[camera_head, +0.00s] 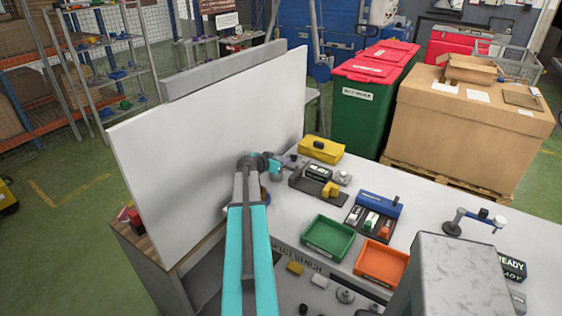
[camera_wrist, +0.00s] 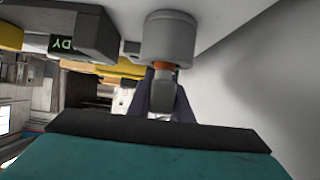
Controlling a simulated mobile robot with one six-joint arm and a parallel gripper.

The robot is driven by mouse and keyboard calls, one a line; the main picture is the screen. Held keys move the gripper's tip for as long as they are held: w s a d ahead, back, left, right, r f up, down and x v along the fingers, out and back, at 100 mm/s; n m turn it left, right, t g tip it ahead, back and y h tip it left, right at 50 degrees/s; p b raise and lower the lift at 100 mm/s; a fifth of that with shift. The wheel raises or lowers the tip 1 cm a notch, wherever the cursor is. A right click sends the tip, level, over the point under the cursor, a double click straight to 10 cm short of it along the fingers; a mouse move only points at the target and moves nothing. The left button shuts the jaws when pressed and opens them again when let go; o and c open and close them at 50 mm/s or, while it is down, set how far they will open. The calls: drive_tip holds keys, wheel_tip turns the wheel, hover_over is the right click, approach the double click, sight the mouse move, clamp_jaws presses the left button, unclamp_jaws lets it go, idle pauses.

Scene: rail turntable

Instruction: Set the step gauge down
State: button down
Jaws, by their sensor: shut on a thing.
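The step gauge (camera_wrist: 167,38), a grey cylinder with an orange band and a darker narrow stem, is between my fingers in the wrist view. My gripper (camera_wrist: 166,92) is shut on its stem, with a dark finger on each side. In the head view my gripper (camera_head: 283,165) is at the far left part of the white bench top, beside the upright white panel. The gauge is small and partly hidden there. I cannot tell whether its end touches a surface.
A dark fixture (camera_head: 318,176) with a display and yellow block sits just right of my gripper. A yellow case (camera_head: 321,149) is behind it. A blue rack (camera_head: 378,203), a green tray (camera_head: 328,236) and an orange tray (camera_head: 382,262) stand nearer. The white panel (camera_head: 215,140) blocks the left.

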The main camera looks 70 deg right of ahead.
drive_tip(key=shift+f, duration=0.15)
drive_tip(key=c, duration=1.6)
unclamp_jaws()
drive_tip(key=shift+r, duration=0.2)
drive_tip(key=shift+w+a+r+b, duration=0.2)
drive_tip(key=shift+a+b, duration=0.1)
drive_tip(key=shift+a, duration=0.35)
drive_tip(key=b+v, duration=0.3)
drive_tip(key=v, duration=0.7)
drive_tip(key=shift+a+r+b, duration=0.25)
drive_tip(key=shift+a+b, duration=0.05)
drive_tip(key=shift+b, duration=0.05)
drive_tip(key=shift+r, duration=0.1)
